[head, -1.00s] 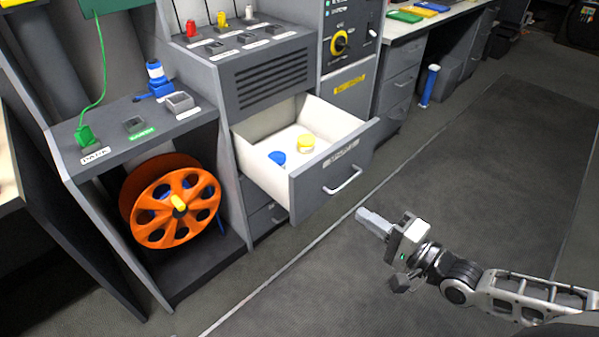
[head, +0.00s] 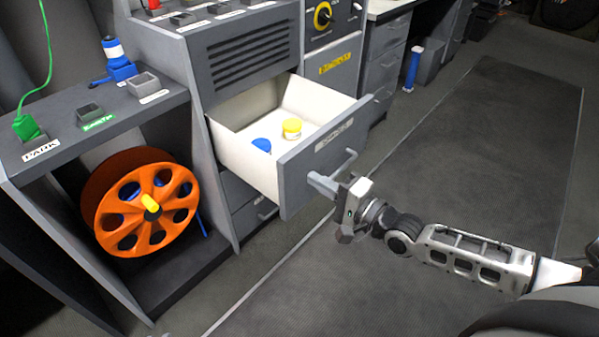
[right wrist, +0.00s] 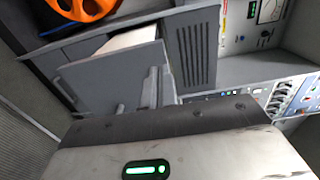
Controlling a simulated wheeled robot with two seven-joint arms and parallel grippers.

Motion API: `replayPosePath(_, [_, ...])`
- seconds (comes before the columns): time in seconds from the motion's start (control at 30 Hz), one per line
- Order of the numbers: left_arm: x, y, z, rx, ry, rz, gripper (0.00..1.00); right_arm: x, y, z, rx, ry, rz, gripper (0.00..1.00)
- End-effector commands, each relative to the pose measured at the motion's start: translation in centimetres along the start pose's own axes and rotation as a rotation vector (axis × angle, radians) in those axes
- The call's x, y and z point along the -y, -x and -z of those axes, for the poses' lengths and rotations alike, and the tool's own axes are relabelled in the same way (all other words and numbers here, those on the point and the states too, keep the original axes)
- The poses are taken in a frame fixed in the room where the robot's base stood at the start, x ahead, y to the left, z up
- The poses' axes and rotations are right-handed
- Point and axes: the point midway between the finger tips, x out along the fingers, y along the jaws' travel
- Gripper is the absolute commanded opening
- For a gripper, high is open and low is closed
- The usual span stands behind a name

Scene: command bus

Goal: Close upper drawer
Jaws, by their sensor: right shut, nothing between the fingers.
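The upper drawer (head: 296,181) is pulled out of the grey cabinet, with its white inside showing. A blue-capped item (head: 261,146) and a yellow-capped item (head: 291,127) are in it. Its bar handle (head: 338,164) is on the grey front. My right gripper (head: 318,180) is shut and empty, with its fingertips at the drawer front by the handle; I cannot tell whether they touch. In the right wrist view the drawer front (right wrist: 105,82) and the gripper's fingers (right wrist: 122,106) show close together. My left gripper is not in view.
A lower drawer (head: 254,214) is shut below. An orange reel (head: 128,222) stands in the open bay at left, under a shelf (head: 60,150) with a green plug (head: 27,127). Open floor (head: 450,170) lies to the right.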

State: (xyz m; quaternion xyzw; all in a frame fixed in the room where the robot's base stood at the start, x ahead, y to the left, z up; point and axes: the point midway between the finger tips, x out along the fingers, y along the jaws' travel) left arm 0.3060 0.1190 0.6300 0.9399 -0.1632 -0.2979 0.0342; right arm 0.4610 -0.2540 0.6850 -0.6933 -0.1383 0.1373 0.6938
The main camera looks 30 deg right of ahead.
Motion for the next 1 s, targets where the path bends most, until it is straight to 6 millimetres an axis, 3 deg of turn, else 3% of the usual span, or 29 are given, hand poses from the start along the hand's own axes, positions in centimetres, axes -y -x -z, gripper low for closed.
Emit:
replayPosePath(0.1, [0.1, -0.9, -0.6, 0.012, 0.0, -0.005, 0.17, 0.0, -2.5, 0.0, 0.0, 0.0, 0.004, 0.0])
replayPosePath(0.3, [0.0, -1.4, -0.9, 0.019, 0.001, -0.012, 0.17, -0.1, -4.9, 0.0, 0.0, 0.0, 0.001, 0.0])
replayPosePath(1.0, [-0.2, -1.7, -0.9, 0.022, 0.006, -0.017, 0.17, -0.1, -6.0, 0.6, -0.016, 0.0, -0.001, 0.0])
